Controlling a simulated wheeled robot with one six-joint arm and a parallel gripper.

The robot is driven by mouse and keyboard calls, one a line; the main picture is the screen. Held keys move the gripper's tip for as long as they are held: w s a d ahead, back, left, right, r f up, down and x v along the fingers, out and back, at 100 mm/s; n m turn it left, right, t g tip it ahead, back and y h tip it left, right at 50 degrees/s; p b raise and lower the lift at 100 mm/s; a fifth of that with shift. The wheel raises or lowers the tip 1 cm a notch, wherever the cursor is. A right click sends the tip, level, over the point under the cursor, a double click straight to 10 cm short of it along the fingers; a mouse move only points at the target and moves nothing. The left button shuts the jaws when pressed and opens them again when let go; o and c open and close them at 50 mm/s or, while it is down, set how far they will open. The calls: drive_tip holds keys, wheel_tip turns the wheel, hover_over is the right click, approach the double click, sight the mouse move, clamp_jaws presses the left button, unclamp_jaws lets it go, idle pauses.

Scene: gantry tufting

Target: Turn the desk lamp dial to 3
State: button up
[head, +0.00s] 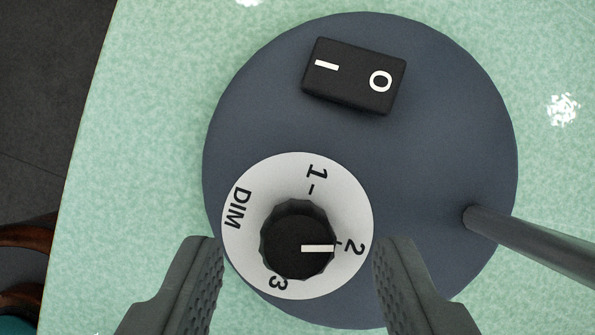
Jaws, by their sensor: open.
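The lamp's dial knob (294,240) is black and ridged, with a white pointer line that points right, at the 2 mark. It sits on a pale round plate (258,184) printed DIM, 1, 2 and 3; the 3 is at the lower left of the knob. The plate is on the round blue-grey lamp base (430,130). My gripper (298,250) is open, with one finger on each side of the knob. Both fingers appear apart from the knob. How high they are above the base I cannot tell.
A black rocker switch (354,76) marked I and O is on the base above the dial. The lamp's grey stem (540,238) rises at the right.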

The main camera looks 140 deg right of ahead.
drive_tip(key=shift+x, duration=0.8)
drive_tip(key=c, duration=1)
drive_tip(key=m+h, duration=0.1)
drive_tip(key=m, duration=0.2)
drive_tip(key=m+t+h, duration=0.1)
drive_tip(key=m, duration=0.1)
drive_tip(key=shift+s+a+m, duration=0.1)
drive_tip(key=shift+a+m, duration=0.1)
drive_tip(key=shift+m, duration=0.2)
drive_tip(key=m+h, duration=0.2)
drive_tip(key=m, duration=0.2)
drive_tip(key=shift+m, duration=0.4)
